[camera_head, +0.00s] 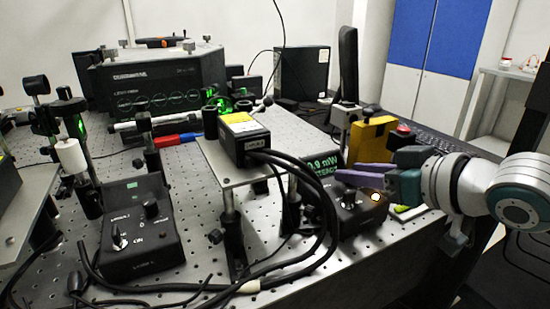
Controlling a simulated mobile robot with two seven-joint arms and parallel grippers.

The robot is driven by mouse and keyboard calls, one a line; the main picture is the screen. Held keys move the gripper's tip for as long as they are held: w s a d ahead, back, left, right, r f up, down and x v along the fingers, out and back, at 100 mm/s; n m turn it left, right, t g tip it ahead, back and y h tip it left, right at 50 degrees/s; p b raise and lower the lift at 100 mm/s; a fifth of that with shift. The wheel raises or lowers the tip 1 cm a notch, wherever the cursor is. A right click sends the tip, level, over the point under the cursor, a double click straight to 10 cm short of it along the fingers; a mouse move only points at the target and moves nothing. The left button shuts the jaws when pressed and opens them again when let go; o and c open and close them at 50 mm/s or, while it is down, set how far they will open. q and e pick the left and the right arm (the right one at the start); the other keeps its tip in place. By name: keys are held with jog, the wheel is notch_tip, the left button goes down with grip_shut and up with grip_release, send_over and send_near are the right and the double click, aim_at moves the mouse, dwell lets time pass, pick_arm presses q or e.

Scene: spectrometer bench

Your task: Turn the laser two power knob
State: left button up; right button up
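My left gripper is out of view.
A second control box (138,232) with a white-marked switch stands at the front left. A yellow-topped laser module (243,135) sits on a raised plate, with thick black cables (325,225) looping down beside the right box. A yellow block (371,139) stands behind my gripper.

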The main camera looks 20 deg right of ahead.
jog(key=shift+w, duration=0.1)
jog(key=shift+c, duration=0.2)
grip_shut()
